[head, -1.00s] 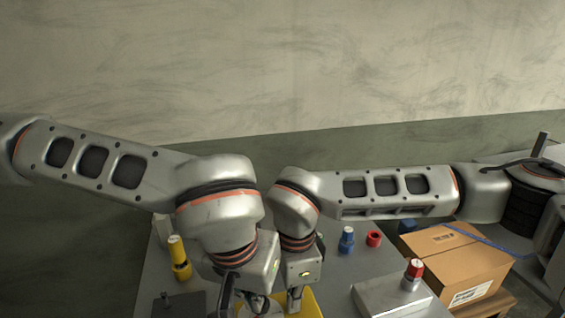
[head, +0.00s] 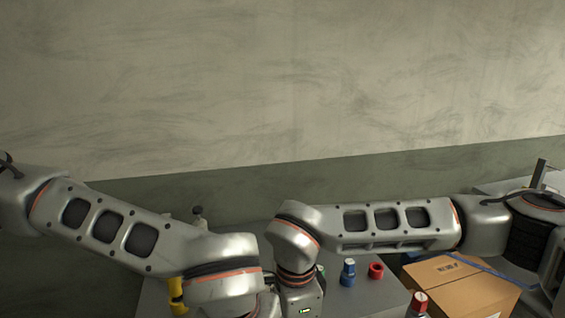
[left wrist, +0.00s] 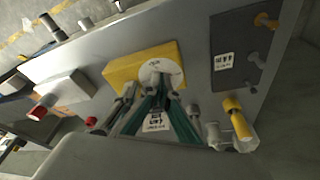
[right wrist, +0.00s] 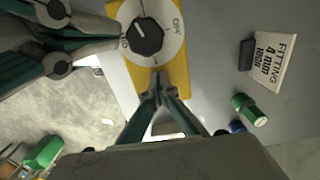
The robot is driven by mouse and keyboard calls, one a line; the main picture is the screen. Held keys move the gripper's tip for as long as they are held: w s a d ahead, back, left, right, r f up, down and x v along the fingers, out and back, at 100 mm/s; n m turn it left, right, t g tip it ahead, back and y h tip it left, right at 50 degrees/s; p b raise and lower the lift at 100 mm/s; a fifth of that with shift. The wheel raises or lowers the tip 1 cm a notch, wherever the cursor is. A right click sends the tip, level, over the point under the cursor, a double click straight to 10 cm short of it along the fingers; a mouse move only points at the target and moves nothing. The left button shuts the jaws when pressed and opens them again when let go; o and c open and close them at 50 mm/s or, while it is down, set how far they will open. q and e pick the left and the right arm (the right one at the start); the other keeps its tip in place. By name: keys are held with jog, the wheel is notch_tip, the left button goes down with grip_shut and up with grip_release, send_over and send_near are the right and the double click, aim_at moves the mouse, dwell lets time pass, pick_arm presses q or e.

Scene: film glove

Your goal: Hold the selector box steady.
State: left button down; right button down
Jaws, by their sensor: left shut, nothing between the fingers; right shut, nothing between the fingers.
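The selector box is a yellow block with a round white dial plate and a black knob. It lies on the grey table in the left wrist view (left wrist: 115,73) and fills the upper middle of the right wrist view (right wrist: 176,75). In the head view my arms and the lower frame edge hide it. My left gripper (left wrist: 163,82) is shut and empty, its tips over the dial by the knob (right wrist: 145,37). My right gripper (right wrist: 157,80) is shut and empty, its tips at the box's near edge. I cannot tell whether either touches it.
A blue fitting (head: 348,272) and red ring (head: 376,271) stand right of my grippers. A cardboard box (head: 462,285) is farther right. A yellow fitting (left wrist: 238,124) and dark panel (left wrist: 230,50) lie on the other side. A sign (right wrist: 275,62) stands near a green fitting (right wrist: 250,109).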

pick_arm(q)
jog(key=shift+w, duration=0.3)
pick_arm(e)
jog(key=shift+s+d+f, duration=0.1)
jog(key=shift+s+f, duration=0.05)
jog(key=shift+f, duration=0.15)
pick_arm(q)
jog(key=shift+w+a, duration=0.15)
jog(key=shift+a, duration=0.2)
jog(key=shift+s, duration=0.2)
jog(key=shift+s+a, duration=0.1)
jog(key=shift+s, duration=0.05)
jog(key=shift+r, duration=0.15)
jog(key=shift+w+v, duration=0.2)
jog(key=shift+v, duration=0.75)
jog(key=shift+w+v, duration=0.2)
jog(key=shift+v, duration=0.7)
jog(key=shift+w+v, duration=0.15)
jog(key=shift+v, duration=0.8)
jog(key=shift+r, duration=0.15)
pick_arm(e)
jog(key=shift+w+r, duration=0.2)
jog(key=shift+r, duration=0.8)
pick_arm(q)
jog(key=shift+w, duration=0.1)
pick_arm(e)
jog(key=shift+r, duration=1.7)
